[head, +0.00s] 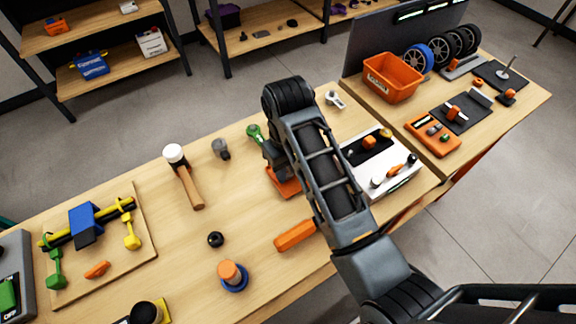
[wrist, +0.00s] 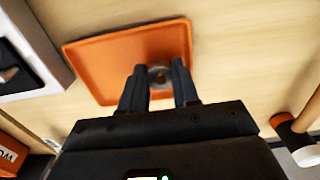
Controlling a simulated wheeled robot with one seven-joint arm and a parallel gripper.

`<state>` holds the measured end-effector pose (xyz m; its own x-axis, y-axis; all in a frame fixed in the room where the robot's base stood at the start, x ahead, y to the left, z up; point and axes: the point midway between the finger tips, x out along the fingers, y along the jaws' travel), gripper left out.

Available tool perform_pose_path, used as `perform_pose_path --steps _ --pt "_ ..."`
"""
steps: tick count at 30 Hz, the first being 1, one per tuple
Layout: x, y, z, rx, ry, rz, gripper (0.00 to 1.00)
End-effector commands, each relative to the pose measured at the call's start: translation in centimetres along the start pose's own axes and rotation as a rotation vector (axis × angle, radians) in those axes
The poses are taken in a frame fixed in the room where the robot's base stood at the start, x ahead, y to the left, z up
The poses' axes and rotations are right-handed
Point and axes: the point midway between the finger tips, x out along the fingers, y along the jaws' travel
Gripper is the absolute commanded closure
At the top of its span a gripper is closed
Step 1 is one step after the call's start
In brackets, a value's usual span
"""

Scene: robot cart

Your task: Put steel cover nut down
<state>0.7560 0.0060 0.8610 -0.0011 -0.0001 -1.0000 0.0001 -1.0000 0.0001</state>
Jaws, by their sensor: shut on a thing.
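The steel cover nut (wrist: 160,76) shows as a small round metal piece between my fingertips in the wrist view. My gripper (wrist: 158,80) is shut on it, over the orange tray (wrist: 100,60). I cannot tell whether the nut touches the tray floor. In the head view, the tray (head: 288,190) is partly covered by my arm, and the nut is hidden there.
A white box (head: 397,184) with tools stands right of the tray. A green-ended tool (head: 255,132) lies behind it, an orange block (head: 295,236) in front. A mallet (head: 184,178), black ring (head: 215,239) and blue-based orange part (head: 232,275) are to the left.

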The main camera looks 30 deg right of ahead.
Motion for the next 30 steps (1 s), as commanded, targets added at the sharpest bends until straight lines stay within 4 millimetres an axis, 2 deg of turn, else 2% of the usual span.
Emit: perform_pose_path --steps 9,10,18,26,30 --pt "0.7 0.0 0.0 0.0 -0.001 0.0 1.0" --pt "0.7 0.0 0.0 0.0 -0.001 0.0 0.69" --pt "0.6 0.0 0.0 0.0 -0.001 -0.001 0.44" --pt "0.5 -0.1 0.0 -0.002 -0.001 -0.002 0.44" --pt "-0.6 -0.2 -0.1 -0.003 0.002 -0.004 0.44"
